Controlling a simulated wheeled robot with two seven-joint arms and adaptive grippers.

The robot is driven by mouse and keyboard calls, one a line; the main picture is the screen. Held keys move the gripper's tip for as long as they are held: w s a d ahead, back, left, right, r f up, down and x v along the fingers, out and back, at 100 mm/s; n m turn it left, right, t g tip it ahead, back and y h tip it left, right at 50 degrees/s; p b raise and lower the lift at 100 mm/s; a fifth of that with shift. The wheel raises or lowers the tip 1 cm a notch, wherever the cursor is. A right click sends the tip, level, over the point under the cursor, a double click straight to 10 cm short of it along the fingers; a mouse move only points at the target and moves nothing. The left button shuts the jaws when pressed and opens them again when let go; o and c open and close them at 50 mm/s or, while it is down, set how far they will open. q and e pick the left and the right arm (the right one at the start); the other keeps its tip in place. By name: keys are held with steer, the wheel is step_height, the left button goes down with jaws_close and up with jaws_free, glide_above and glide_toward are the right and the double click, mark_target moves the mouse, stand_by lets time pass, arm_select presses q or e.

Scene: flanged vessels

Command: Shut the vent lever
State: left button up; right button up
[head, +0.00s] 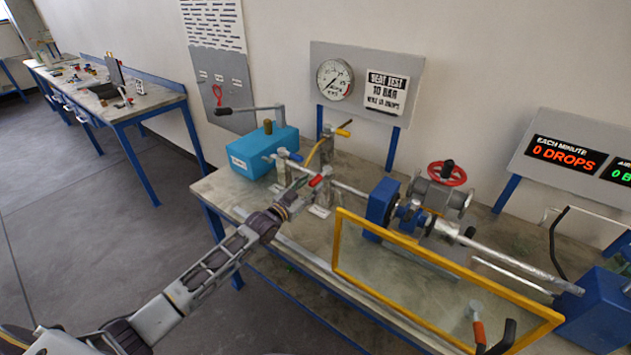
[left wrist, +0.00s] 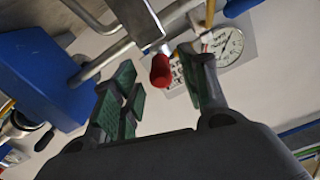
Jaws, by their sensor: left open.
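A short lever with a red grip (head: 316,181) sits on the pipework at the near side of the bench, beside the blue box. I cannot tell from any label whether it is the vent lever. My left gripper (head: 299,190) is open right by this grip. In the left wrist view the red grip (left wrist: 160,70) shows between the two green-padded fingers of the left gripper (left wrist: 163,87), near their tips. I see no clear contact. The gripper partly hides the lever's base in the head view. My right gripper is not in view.
A blue pump box (head: 262,152) with a long handle stands behind left. Levers with yellow (head: 343,132) and blue (head: 297,157) grips are close by. A yellow frame (head: 430,275) stands upright to the right. A gauge (head: 335,80) and a red handwheel (head: 447,173) are further back.

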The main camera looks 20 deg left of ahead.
mark_target(316, 181)
arm_select(q)
steer(key=shift+x, duration=1.8)
jaws_close()
